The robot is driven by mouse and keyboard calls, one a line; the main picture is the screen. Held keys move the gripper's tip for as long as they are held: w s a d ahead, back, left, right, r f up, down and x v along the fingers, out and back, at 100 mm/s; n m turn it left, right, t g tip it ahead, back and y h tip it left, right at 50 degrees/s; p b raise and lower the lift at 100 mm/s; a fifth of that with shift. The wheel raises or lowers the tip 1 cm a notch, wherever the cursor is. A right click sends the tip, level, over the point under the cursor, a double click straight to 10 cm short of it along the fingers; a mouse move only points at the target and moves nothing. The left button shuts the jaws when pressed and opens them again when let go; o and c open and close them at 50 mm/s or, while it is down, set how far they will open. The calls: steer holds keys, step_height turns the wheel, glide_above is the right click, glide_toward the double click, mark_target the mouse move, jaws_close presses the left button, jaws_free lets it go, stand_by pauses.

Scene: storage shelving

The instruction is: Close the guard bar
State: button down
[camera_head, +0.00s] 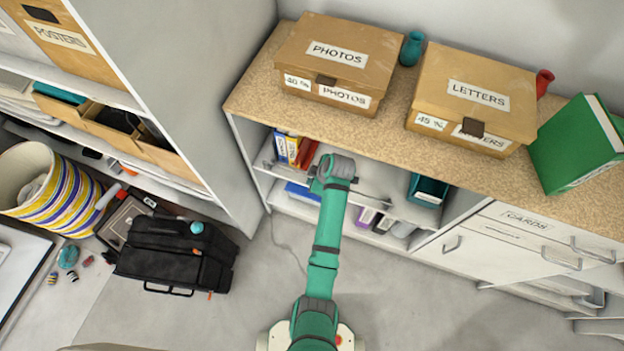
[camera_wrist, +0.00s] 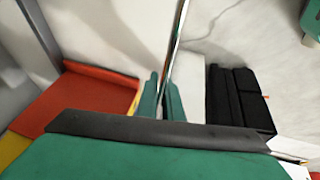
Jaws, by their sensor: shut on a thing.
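The guard bar (camera_wrist: 178,42) is a thin metal rod in the wrist view, running from the top edge down between my fingers. My gripper (camera_wrist: 161,100) is shut on it. In the head view my gripper (camera_head: 322,183) is at the front of the open shelf bay under the counter, partly hidden by my wrist. A short stretch of the bar (camera_head: 372,199) seems to show there to the right of my wrist. The bar's end mounts are hidden or too small to tell.
Red and yellow binders (camera_head: 305,152) stand in the bay close to my gripper, with a teal box (camera_head: 428,190) further right. Boxes marked PHOTOS (camera_head: 340,55) and LETTERS (camera_head: 475,95) sit on the counter. A black bag (camera_head: 175,252) lies on the floor at left.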

steer(key=c, duration=2.2)
jaws_free()
steer(key=shift+f, duration=0.1)
steer(key=shift+d+r, duration=0.1)
steer(key=shift+r, duration=0.1)
steer(key=shift+s+d+r, duration=0.35)
steer(key=shift+d+r, duration=0.1)
steer(key=shift+r, duration=0.15)
steer(key=shift+s+d+r, duration=0.35)
steer(key=shift+d+r, duration=0.05)
steer(key=shift+r, duration=0.2)
steer(key=s+d, duration=0.3)
steer(key=d, duration=0.1)
steer(key=s+d, duration=0.4)
steer(key=shift+s+d, duration=0.1)
steer(key=shift+s, duration=0.1)
steer(key=shift+s+d+r, duration=0.25)
steer(key=shift+s+r, duration=0.65)
steer(key=shift+s, duration=0.95)
steer(key=shift+s+d+r, duration=0.2)
steer(key=shift+s+r, duration=0.7)
steer(key=shift+s, duration=0.95)
steer(key=shift+s+d+r, duration=0.25)
steer(key=shift+s+r, duration=0.65)
steer(key=shift+s, duration=0.95)
steer(key=shift+f, duration=0.1)
